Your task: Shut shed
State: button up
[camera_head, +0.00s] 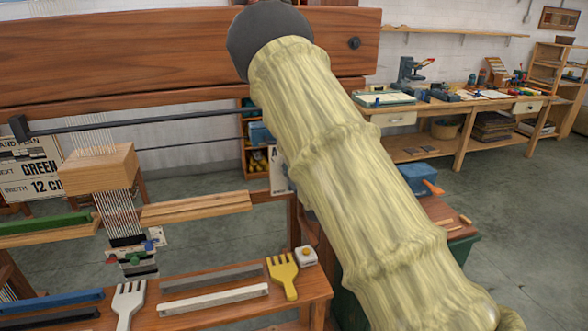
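A loom fills the left side. Its thick wooden top beam (150,50) carries a dark round knob (354,42) near its right end. A long dark bar (130,122) with a block at its left end runs below the beam. White warp threads (122,207) pass through a light wooden block (98,167) and end in a dark band with small coloured pieces. I cannot tell whether the shed between the threads is open. My sleeved arm crosses the middle up to the top beam and hides part of the loom. My gripper is not in view.
A front shelf (225,318) holds a white fork comb (127,303), a yellow one (283,275), several flat bars and a small white box (306,257). A workbench (460,110) stands behind; grey floor is free at right.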

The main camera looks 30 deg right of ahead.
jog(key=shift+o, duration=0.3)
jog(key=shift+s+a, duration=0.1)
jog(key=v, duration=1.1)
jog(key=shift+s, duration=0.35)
